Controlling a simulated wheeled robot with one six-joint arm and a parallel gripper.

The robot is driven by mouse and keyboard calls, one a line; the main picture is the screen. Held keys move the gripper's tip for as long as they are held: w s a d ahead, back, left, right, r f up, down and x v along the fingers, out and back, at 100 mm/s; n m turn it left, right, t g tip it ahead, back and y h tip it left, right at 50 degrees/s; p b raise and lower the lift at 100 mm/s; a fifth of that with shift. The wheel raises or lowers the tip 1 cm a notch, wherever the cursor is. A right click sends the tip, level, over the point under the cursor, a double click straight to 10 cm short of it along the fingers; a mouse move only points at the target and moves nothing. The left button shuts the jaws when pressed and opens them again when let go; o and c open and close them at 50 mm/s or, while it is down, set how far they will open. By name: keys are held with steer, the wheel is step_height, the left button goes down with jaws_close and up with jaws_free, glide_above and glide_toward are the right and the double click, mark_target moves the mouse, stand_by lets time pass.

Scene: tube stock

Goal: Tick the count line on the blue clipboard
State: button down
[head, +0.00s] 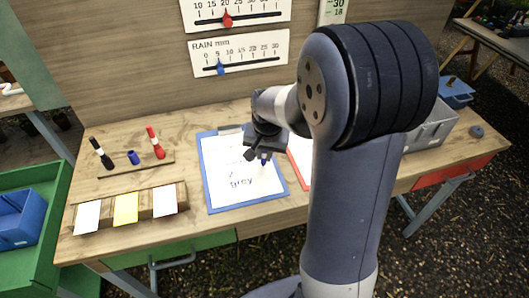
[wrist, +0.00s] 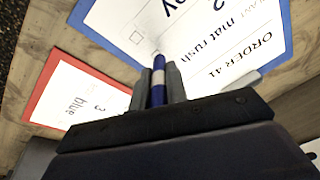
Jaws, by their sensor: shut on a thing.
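The blue clipboard (head: 205,183) lies flat on the bench with a white sheet (head: 232,196) reading "2" and "Grey". In the wrist view the sheet (wrist: 225,45) shows "ORDER 41", "mat rush" and a small empty tick box (wrist: 135,37). My gripper (head: 264,150) is over the right part of the clipboard. It is shut on a blue marker (wrist: 158,78), which points down at the sheet near its edge. I cannot tell whether the tip touches the paper. My gripper hides part of the sheet's upper right in the head view.
A red clipboard (wrist: 38,105) reading "3 blue" lies beside the blue one. A wooden rack (head: 125,170) at left holds a black marker (head: 101,153), a short blue piece (head: 133,157) and a red marker (head: 155,143). Cards (head: 126,208) stand in front. A grey box (head: 432,128) is at right.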

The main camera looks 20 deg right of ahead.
steer(key=shift+f, duration=0.25)
stand_by(0.3)
steer(key=shift+s+d+b, duration=0.2)
steer(key=shift+s+b, duration=0.05)
steer(key=shift+b, duration=0.05)
stand_by(0.9)
steer(key=shift+w+d, duration=0.35)
steer(key=shift+w, duration=0.2)
stand_by(0.4)
stand_by(0.5)
steer(key=p+v, duration=0.2)
steer(key=v, duration=0.1)
steer(key=shift+w+r, duration=0.1)
steer(key=shift+w, duration=0.2)
steer(key=shift+p, duration=0.3)
